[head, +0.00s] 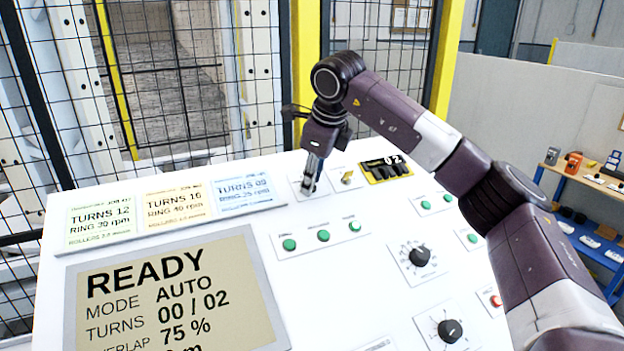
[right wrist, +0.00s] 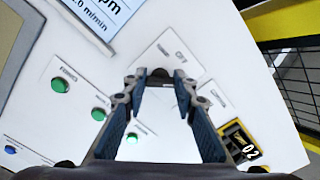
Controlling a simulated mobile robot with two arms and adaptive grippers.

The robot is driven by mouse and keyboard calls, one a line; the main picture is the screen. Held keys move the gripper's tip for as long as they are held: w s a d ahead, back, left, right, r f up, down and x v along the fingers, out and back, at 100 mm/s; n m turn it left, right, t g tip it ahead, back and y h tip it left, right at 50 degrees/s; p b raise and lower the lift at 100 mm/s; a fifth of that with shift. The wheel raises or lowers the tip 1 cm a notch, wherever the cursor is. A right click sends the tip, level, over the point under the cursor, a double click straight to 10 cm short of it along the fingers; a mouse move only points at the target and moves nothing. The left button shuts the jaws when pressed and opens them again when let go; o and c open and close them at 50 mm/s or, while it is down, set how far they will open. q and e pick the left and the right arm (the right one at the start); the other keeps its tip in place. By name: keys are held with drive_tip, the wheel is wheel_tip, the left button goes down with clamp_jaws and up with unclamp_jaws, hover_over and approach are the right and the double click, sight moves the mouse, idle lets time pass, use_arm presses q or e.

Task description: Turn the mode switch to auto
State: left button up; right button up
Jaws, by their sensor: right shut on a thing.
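The mode switch sits on a small white plate (head: 297,189) at the top of the sloping control panel, right of the paper cards. My right gripper (head: 309,187) reaches down onto it from above and is shut on its knob. In the right wrist view a dark knob (right wrist: 159,73) shows between the fingertips of the gripper (right wrist: 158,80). The fingers hide most of the switch, so its pointer cannot be read. The display (head: 175,290) reads READY, MODE AUTO, TURNS 00 / 02. My left gripper is not in view.
A brass key switch (head: 347,177) and a yellow-framed counter (head: 385,168) showing 02 stand just right of the gripper. Green buttons (head: 323,235) and black dials (head: 419,256) lie nearer. A mesh fence (head: 150,90) stands behind the panel.

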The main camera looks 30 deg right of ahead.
drive_tip(key=shift+r, duration=0.1)
drive_tip(key=o, duration=1.1)
drive_tip(key=v, duration=1.2)
